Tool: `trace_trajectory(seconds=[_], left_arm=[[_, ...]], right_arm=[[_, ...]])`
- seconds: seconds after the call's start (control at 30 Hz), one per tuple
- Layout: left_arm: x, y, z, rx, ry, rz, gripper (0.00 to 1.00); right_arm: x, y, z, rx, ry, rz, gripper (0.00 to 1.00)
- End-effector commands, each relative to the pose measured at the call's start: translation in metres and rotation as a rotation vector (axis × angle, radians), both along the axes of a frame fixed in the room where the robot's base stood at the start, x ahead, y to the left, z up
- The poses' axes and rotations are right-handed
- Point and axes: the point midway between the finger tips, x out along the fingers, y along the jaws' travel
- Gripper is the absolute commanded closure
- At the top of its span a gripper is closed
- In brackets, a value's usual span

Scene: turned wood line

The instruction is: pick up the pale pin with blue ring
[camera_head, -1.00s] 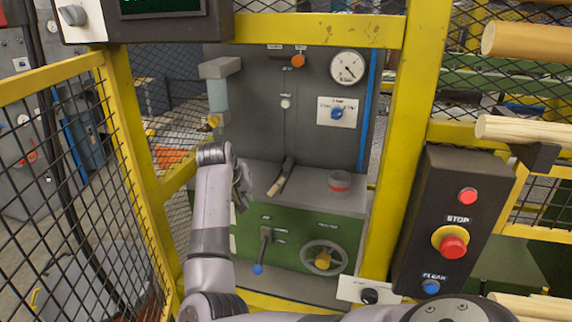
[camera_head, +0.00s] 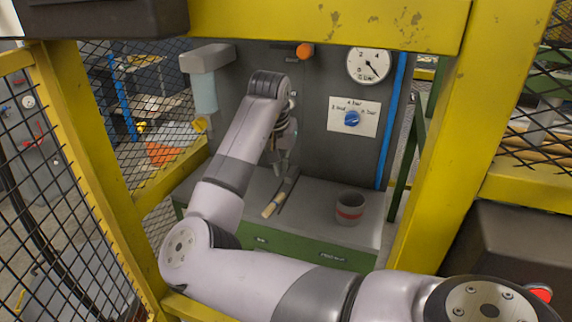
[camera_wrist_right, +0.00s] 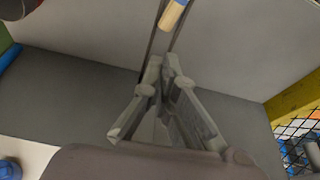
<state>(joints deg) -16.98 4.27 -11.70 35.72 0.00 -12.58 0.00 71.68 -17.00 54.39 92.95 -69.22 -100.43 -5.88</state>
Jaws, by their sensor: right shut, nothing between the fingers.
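The pale pin (camera_head: 272,206) lies on the grey bench top, at the front end of a dark narrow strip. In the right wrist view the pin (camera_wrist_right: 172,16) shows at the top edge, with a bit of blue on it at the frame border; the rest is cut off. My right gripper (camera_head: 284,166) is above the bench, behind the pin in the head view. In the right wrist view its fingertips (camera_wrist_right: 163,62) are together and empty, apart from the pin. My left gripper is not in view.
A grey cup with a red band (camera_head: 349,214) stands on the bench right of the pin. Yellow frame posts (camera_head: 460,130) and a top beam (camera_head: 330,22) border the opening. The back panel carries a gauge (camera_head: 368,64) and a blue knob (camera_head: 351,118).

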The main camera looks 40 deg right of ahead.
Motion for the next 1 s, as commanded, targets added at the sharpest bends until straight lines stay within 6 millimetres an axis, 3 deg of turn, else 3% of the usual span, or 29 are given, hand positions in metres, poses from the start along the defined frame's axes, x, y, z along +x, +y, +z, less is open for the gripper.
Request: trace_trajectory(seconds=[0.2, 0.43, 0.63, 1.0], left_arm=[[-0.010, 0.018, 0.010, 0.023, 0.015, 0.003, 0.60], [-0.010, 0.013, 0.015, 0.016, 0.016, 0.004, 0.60], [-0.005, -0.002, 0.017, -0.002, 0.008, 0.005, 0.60], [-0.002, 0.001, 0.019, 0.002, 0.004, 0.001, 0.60]], right_arm=[[0.006, -0.012, -0.038, 0.001, 0.005, -0.001, 1.00], [0.012, -0.021, -0.069, 0.000, 0.002, -0.001, 1.00], [0.014, -0.024, -0.079, -0.001, 0.000, -0.001, 1.00], [0.015, -0.025, -0.078, -0.002, 0.001, -0.001, 1.00]])
